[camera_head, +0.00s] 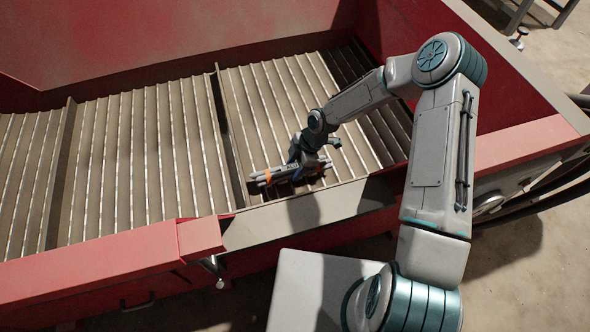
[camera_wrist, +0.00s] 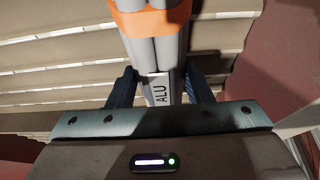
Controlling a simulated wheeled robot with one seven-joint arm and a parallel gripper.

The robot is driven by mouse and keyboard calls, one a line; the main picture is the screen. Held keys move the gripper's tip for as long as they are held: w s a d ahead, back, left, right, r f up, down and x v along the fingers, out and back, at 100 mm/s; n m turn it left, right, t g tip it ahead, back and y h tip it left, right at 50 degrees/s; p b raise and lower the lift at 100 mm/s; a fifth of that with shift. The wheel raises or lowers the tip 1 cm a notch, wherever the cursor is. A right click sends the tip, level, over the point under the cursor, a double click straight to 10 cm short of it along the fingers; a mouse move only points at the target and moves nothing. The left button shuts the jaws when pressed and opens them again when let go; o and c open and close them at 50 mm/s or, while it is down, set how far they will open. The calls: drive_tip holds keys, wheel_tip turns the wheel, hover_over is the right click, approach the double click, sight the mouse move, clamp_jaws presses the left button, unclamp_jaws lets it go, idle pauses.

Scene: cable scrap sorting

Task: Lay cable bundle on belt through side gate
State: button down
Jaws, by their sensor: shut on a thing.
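The cable bundle (camera_head: 259,177) is a short stack of grey rods with orange bands and lies level, low over the slatted belt (camera_head: 170,150), beside a raised cross bar. I cannot tell whether it touches the slats. In the wrist view the bundle (camera_wrist: 157,52) shows an orange band and an "ALU" label. My gripper (camera_head: 304,167) is shut on the bundle; in the wrist view the dark fingers (camera_wrist: 160,90) stand on both sides of it. The side gate opening (camera_head: 310,215) is a gap in the red side wall with a grey sill, and my arm reaches over it.
Red walls (camera_head: 150,35) enclose the belt at the back, right and front. Tall cross bars (camera_head: 228,135) divide the belt into sections. A red front rim (camera_head: 100,262) with a latch (camera_head: 212,268) lies left of the opening. The belt's left sections are empty.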

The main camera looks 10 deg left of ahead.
drive_tip(key=shift+f, duration=0.7)
drive_tip(key=shift+f, duration=0.1)
drive_tip(key=c, duration=0.7)
unclamp_jaws()
drive_tip(key=p+v, duration=0.3)
drive_tip(key=v, duration=0.9)
